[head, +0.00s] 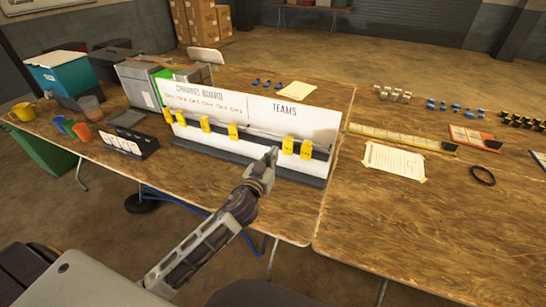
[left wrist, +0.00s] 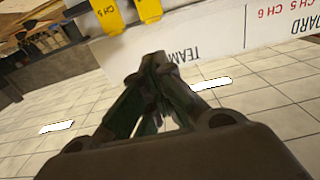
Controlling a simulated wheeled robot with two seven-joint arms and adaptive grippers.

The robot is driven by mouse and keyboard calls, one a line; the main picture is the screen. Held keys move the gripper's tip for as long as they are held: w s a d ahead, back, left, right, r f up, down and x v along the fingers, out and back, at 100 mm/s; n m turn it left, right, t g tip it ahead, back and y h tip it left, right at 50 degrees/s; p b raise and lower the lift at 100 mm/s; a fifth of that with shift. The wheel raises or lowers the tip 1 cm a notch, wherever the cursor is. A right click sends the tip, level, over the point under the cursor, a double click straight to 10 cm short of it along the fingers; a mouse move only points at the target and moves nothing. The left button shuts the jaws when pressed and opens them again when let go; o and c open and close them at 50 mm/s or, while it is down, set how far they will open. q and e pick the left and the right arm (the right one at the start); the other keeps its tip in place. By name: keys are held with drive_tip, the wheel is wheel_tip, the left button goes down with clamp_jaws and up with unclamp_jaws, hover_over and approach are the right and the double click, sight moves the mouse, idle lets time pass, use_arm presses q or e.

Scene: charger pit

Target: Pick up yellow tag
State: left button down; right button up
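The white channel board (head: 250,101) stands on the wooden table, with "TEAMS" on its right part. Several yellow tags hang along its front: four on the left part, including one tag (head: 233,131), and a pair at right, one tag (head: 288,145) beside another (head: 306,149). My left gripper (head: 271,155) is in front of the board, just left of that pair and apart from it. In the left wrist view its fingertips (left wrist: 156,58) meet with nothing seen between them. My right gripper is not in view.
A paper sheet (head: 394,161), a yellow strip (head: 402,138) and a black ring (head: 482,175) lie on the right table. Cups, bins and a small black rack (head: 130,140) stand left of the board. The right table's front is bare.

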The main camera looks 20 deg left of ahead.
use_arm(q)
drive_tip(key=shift+c, duration=2.2)
unclamp_jaws()
drive_tip(key=shift+s, duration=0.15)
drive_tip(key=s, duration=1.1)
drive_tip(key=shift+s+a, duration=0.2)
drive_tip(key=shift+s, duration=0.15)
